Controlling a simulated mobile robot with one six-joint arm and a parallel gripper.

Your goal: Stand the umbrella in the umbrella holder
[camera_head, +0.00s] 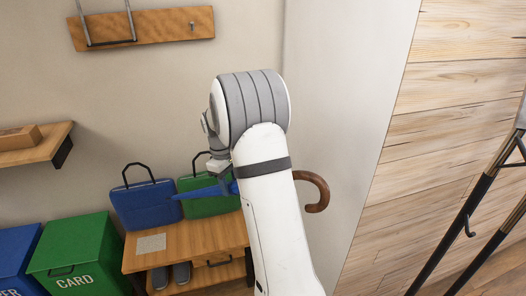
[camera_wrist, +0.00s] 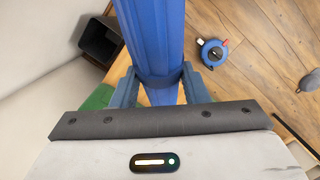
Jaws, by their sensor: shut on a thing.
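The blue umbrella (camera_head: 207,190) with a brown hooked handle (camera_head: 318,190) lies roughly level across the head view, passing behind my arm. My gripper (camera_wrist: 160,84) is shut on its blue canopy, with a finger on each side in the wrist view. The canopy (camera_wrist: 152,35) runs up out of that picture. My gripper is mostly hidden in the head view. A dark, open square container (camera_wrist: 101,38), which looks like the umbrella holder, stands at the upper left of the wrist view, apart from the umbrella. I cannot make out a holder in the head view.
A wooden bench (camera_head: 190,238) carries a blue bag (camera_head: 146,205) and a green bag (camera_head: 208,206). Blue (camera_head: 16,254) and green bins (camera_head: 78,256) stand left of it. A blue round object (camera_wrist: 215,53) lies on the floor. A black stand (camera_head: 472,205) is at right.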

